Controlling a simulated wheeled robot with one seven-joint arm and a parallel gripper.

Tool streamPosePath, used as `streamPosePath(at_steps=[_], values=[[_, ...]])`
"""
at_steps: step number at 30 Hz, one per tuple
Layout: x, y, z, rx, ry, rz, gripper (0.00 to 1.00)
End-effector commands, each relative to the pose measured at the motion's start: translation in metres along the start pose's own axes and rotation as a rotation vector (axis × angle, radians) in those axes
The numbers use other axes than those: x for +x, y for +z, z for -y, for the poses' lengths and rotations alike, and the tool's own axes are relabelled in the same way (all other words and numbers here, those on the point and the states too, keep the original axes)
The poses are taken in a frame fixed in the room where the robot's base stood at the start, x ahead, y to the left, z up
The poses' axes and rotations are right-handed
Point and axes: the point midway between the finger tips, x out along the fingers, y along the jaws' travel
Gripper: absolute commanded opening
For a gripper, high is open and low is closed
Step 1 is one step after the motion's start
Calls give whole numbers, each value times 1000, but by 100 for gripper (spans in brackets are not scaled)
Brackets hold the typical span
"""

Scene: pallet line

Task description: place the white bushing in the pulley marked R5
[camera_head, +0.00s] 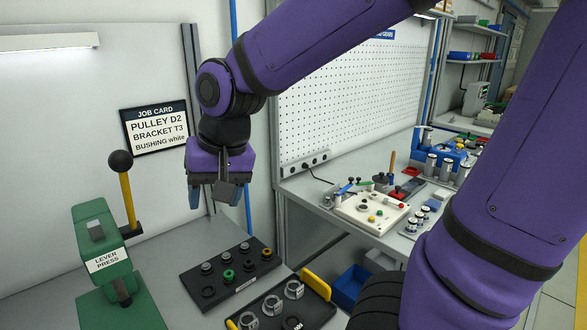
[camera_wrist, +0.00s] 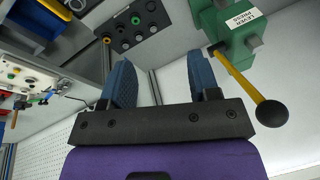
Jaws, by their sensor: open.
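My gripper (camera_head: 213,195) hangs above the bench, near the job card. Its two blue fingers are apart, with nothing between them; they also show in the wrist view (camera_wrist: 160,75). Below it lies a black bushing tray (camera_head: 192,279) with several small rings: pale grey, dark, a green one (camera_head: 228,275) and an orange one (camera_head: 266,253). I cannot tell which pale ring is the white bushing. In front, a dark tray with yellow handles (camera_head: 316,283) holds several metallic pulleys, one of them a grey pulley (camera_head: 294,290). Their markings are too small to read, so R5 cannot be picked out.
A green lever press (camera_head: 103,262) with an upright yellow lever stands left of the trays. The job card (camera_head: 155,127) reads PULLEY D2, BRACKET T3, BUSHING white. A blue bin (camera_head: 350,287) sits right of the trays. A cluttered bench lies further right.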

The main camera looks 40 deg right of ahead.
Motion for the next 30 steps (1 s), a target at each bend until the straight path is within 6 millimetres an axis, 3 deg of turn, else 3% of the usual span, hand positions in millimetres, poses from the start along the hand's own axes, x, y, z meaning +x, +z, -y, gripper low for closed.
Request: streamPosePath(at_steps=[6, 12, 19, 30], values=[[-46, 19, -44, -126, 11, -101, 56], [-74, 42, -75, -237, 55, -180, 56], [-87, 59, -92, -309, 98, -221, 56], [-88, 61, -93, -317, 103, -224, 56]])
